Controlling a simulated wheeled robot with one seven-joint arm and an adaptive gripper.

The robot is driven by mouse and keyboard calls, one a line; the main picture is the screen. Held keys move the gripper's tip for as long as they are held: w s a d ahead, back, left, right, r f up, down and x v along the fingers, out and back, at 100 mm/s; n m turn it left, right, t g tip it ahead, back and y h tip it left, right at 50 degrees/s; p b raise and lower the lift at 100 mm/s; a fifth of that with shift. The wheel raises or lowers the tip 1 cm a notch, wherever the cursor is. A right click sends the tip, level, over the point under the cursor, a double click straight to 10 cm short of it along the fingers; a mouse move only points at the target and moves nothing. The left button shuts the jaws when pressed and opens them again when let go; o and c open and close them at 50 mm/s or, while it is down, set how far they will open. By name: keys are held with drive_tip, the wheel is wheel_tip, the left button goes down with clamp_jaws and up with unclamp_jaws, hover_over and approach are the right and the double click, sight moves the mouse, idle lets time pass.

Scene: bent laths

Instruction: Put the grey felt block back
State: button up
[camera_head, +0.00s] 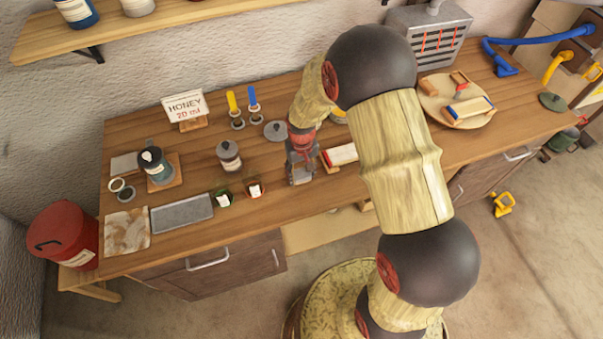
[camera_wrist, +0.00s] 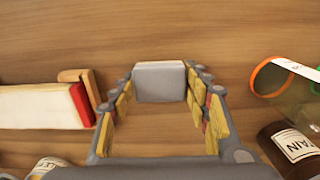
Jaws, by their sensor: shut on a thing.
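The grey felt block (camera_wrist: 160,82) is a pale grey slab between my fingertips in the wrist view. My gripper (camera_wrist: 160,90) is shut on it, with the yellow-padded fingers on either side. In the head view my gripper (camera_head: 301,170) points down at the front middle of the wooden bench. The block cannot be told apart from the gripper there. Whether it touches the bench or hangs just above it I cannot tell.
A white block with a red end (camera_wrist: 42,106) lies left in the wrist view, by a small wooden piece. An orange-rimmed jar (camera_wrist: 262,76) and a brown labelled jar (camera_wrist: 300,146) stand right. A grey tray (camera_head: 181,213) and a round board (camera_head: 440,112) are on the bench.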

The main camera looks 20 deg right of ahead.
drive_tip(key=o, duration=1.1)
drive_tip(key=shift+f, duration=0.1)
wheel_tip(320, 180, up, 12)
drive_tip(key=p, duration=0.2)
wheel_tip(320, 180, up, 11)
drive_tip(key=t, duration=0.2)
hover_over(302, 173)
drive_tip(key=s, duration=0.3)
drive_tip(key=s+r+t, duration=0.3)
drive_tip(key=s+r, duration=1.2)
drive_tip(key=s, duration=0.4)
drive_tip(key=shift+r+t, duration=0.15)
drive_tip(key=shift+t, duration=0.15)
drive_tip(key=shift+s+a, duration=0.1)
